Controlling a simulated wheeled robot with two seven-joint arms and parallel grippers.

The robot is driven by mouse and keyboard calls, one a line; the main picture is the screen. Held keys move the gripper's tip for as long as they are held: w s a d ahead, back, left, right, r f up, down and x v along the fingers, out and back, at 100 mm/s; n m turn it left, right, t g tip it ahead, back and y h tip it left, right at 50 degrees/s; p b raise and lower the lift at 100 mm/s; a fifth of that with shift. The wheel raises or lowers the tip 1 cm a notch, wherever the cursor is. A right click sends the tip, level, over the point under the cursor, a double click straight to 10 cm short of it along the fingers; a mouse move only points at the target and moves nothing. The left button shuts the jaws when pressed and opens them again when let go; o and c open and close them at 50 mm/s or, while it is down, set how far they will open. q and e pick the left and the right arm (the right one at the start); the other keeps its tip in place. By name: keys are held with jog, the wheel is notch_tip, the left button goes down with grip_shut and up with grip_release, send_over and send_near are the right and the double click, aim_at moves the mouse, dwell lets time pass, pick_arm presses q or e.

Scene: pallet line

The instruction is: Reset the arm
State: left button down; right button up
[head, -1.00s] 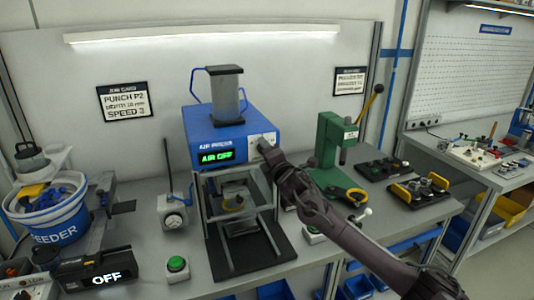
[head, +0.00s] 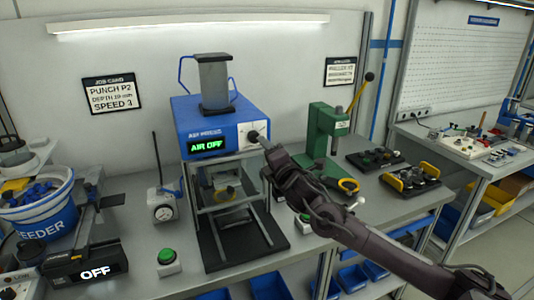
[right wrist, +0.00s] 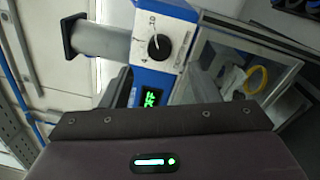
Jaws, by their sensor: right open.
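The blue air press (head: 192,118) stands on the bench, its green display (head: 210,146) reading "AIR OFF". A knob with a white dial (head: 254,134) is on its front right. In the right wrist view, the black knob (right wrist: 159,47) shows its white pointer and dial clearly, with nothing gripping it. My right gripper (head: 264,142) is just in front and to the right of the knob, open and empty. Its fingertips are small and dark in the head view; any gap to the panel is hard to judge. My left gripper is out of view.
A green button (head: 167,257), a dial gauge (head: 163,207) and the feeder bowl (head: 40,215) are left. The front bench edge is below my forearm.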

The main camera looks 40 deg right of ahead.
dwell(0.3)
jog(key=s+a+f+m+g+y, duration=0.1)
jog(key=s+a+f+m+g, duration=0.45)
jog(key=f, duration=0.45)
jog(key=s+a+f+m+g+y, duration=0.15)
jog(key=s+a+f+m, duration=0.25)
jog(key=s+a+f, duration=0.5)
jog(key=s+a+f+m+g+y, duration=0.1)
jog(key=s+a+f+m+g, duration=0.25)
jog(key=s, duration=0.55)
jog(key=s+a+f+m+g+y, duration=0.15)
jog(key=s+a+m+g, duration=0.3)
jog(key=s, duration=0.45)
notch_tip(320, 180, down, 32)
jog(key=s+g+h, duration=0.1)
jog(key=s, duration=0.1)
jog(key=s+d+f+g, duration=0.1)
jog(key=s+d+f, duration=0.2)
jog(key=s+f, duration=1.3)
jog(key=shift+s+f, duration=0.35)
jog(key=shift+s, duration=0.85)
